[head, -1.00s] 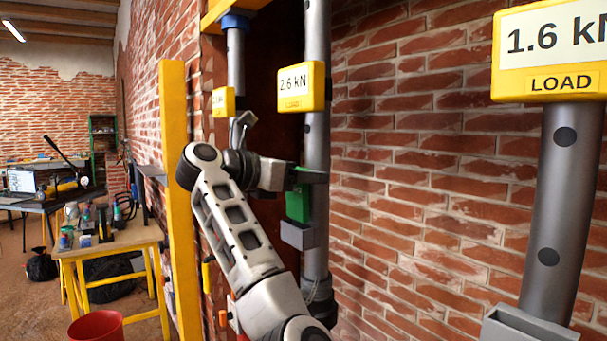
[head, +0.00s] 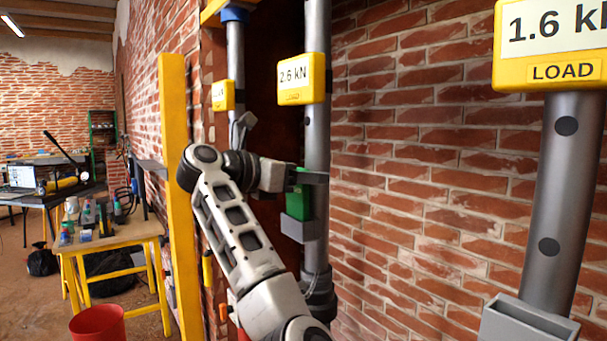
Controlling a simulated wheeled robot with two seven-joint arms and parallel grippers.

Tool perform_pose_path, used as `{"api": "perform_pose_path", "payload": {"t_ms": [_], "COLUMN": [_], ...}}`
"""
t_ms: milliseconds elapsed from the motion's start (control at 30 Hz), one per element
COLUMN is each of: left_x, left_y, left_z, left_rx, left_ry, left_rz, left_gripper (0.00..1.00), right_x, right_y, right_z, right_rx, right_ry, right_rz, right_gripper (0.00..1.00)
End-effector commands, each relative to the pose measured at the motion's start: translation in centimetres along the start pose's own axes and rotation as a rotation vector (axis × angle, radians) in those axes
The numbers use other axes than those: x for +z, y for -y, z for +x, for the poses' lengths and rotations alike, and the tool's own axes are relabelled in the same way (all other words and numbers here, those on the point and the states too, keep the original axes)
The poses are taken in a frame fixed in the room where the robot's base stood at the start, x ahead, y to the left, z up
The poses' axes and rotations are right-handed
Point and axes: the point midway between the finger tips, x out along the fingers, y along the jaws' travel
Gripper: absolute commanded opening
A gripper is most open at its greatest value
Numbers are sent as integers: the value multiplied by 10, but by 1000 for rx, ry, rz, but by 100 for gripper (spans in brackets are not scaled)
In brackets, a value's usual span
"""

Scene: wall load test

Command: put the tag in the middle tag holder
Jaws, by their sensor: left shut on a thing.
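My left gripper (head: 308,178) is shut on a green tag (head: 299,202) at the middle post (head: 316,140). The middle tag holder (head: 298,229), a small grey open-topped box, sits on that post directly below the tag. The tag is upright, and its lower end meets the holder's top rim. I cannot tell how far it is inside, as the front wall hides that. Another grey tag holder (head: 528,322) is on the near right post (head: 563,200), with its top open. My right gripper is out of view.
Yellow load displays are on the posts: 2.6 kN (head: 300,78) in the middle and 1.6 kN (head: 548,45) at the right. A yellow upright (head: 175,200) stands left of my arm. A wooden table (head: 110,237) with tools and a red bucket (head: 97,325) are further left.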

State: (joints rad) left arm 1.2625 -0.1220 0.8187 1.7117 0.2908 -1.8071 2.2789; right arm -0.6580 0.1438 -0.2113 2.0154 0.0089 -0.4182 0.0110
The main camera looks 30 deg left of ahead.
Motion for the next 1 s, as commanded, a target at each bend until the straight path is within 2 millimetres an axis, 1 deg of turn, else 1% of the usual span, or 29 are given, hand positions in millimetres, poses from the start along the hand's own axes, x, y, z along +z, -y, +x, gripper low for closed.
{"api": "perform_pose_path", "payload": {"t_ms": [333,800,1000], "left_x": [-1,-14,-15], "left_y": [0,0,0], "left_z": [0,2,2], "left_rx": [0,-1,-1], "left_ry": [0,0,0], "left_rz": [0,0,1], "left_gripper": [19,19,19], "right_x": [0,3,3], "right_y": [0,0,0], "right_z": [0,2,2], "right_rx": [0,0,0], "right_ry": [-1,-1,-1], "right_rz": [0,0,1], "right_gripper": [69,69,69]}}
